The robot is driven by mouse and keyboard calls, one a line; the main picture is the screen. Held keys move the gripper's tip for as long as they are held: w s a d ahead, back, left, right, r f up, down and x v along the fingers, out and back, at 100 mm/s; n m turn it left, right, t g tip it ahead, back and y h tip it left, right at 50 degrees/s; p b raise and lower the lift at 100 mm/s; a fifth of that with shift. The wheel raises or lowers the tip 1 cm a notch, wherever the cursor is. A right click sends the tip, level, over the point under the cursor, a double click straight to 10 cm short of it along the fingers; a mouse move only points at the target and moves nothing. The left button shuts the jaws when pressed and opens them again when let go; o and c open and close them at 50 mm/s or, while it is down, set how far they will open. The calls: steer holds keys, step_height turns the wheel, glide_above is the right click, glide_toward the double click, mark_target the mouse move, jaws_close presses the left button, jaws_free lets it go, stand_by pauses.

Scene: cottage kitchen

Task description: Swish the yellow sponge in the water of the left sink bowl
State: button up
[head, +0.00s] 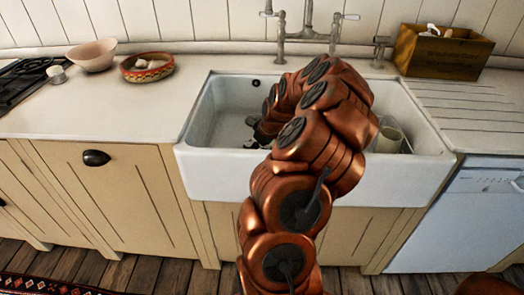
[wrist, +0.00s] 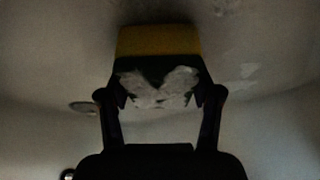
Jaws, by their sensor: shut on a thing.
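The yellow sponge (wrist: 158,41) shows at the top middle of the wrist view, with a dark lower side. My gripper (wrist: 160,82) is shut on it, one finger on each side. Pale, ragged patches (wrist: 160,92) show between the fingers; I cannot tell whether they are water, foam or reflections. In the head view, my gripper (head: 258,130) is partly visible, down inside the left part of the white sink (head: 205,120). My copper arm hides the sponge and the middle of the sink there. The water surface is not clear, so I cannot tell how deep the sponge is.
A pale cup or jar (head: 389,138) stands in the sink's right part. A tap (head: 307,32) rises behind the sink. A wooden crate (head: 442,55) stands at the back right. A patterned bowl (head: 147,67) and pink bowl (head: 92,55) sit on the left counter, whose front is clear.

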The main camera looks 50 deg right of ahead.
steer(key=w+a, duration=0.1)
steer(key=w, duration=0.1)
steer(key=w+a, duration=0.3)
steer(key=w, duration=0.1)
steer(key=shift+w+a, duration=0.1)
steer(key=shift+a, duration=0.05)
steer(key=s+d+b, duration=0.1)
steer(key=s, duration=0.1)
steer(key=s+d+b, duration=0.1)
steer(key=s, duration=0.1)
steer(key=shift+d+f, duration=0.15)
steer(key=shift+d, duration=0.25)
steer(key=shift+s+r, duration=0.1)
steer(key=shift+r, duration=0.3)
steer(key=shift+r+p, duration=1.85)
steer(key=shift+r, duration=8.45)
steer(key=shift+f+b, duration=0.2)
steer(key=shift+b, duration=0.15)
